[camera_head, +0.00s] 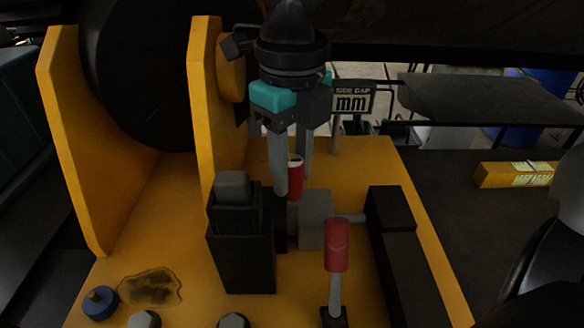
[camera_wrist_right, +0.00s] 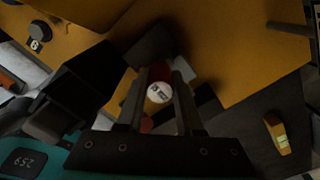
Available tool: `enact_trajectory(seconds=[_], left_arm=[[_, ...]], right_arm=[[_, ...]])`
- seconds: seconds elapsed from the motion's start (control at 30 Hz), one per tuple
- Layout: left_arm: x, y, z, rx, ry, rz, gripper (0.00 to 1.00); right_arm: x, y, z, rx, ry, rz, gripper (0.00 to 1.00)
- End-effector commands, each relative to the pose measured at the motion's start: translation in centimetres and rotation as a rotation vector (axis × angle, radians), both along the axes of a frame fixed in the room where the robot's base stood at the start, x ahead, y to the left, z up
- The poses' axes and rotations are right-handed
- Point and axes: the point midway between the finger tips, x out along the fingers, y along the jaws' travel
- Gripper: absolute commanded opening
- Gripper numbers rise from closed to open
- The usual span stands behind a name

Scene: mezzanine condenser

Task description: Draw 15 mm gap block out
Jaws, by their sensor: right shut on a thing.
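The gap block's red handle (camera_head: 295,180), with a pale top, stands upright between the black block and the grey block on the yellow plate. My right gripper (camera_head: 291,182) comes down from above and is shut on this handle, one finger on each side. In the right wrist view, the handle's white printed cap (camera_wrist_right: 158,93) shows between the fingers of the right gripper (camera_wrist_right: 158,80); its print is too small to read surely. The lower part of the block is largely hidden. My left gripper is not in view.
A black block (camera_head: 240,250) stands left of the handle; a grey block (camera_head: 314,220) is right of it. A red-handled lever (camera_head: 337,245) stands in front. A yellow upright plate (camera_head: 205,110) rises behind left. A "SIDE GAP mm" sign (camera_head: 352,100) stands behind right.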

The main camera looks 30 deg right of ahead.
Motion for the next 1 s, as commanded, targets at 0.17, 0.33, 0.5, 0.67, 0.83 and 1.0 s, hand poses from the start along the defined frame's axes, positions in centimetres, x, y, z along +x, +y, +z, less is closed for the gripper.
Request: enact_trajectory(seconds=[0.17, 0.33, 0.5, 0.67, 0.83, 1.0], left_arm=[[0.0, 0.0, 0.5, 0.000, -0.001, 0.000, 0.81], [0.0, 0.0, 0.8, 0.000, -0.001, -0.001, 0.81], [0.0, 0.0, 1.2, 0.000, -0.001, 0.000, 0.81], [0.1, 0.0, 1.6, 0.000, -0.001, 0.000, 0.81], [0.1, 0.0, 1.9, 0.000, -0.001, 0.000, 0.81], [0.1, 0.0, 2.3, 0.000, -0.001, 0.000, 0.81]], right_arm=[[0.0, 0.0, 0.9, 0.000, -0.002, 0.000, 0.00], [0.0, 0.0, 1.6, 0.000, -0.002, 0.001, 0.00], [0.0, 0.0, 2.3, 0.000, -0.003, 0.001, 0.00], [0.0, 0.0, 2.9, 0.001, -0.003, 0.000, 0.00], [0.1, 0.0, 3.6, 0.001, -0.003, 0.000, 0.00], [0.1, 0.0, 4.3, 0.002, -0.004, 0.001, 0.00]])
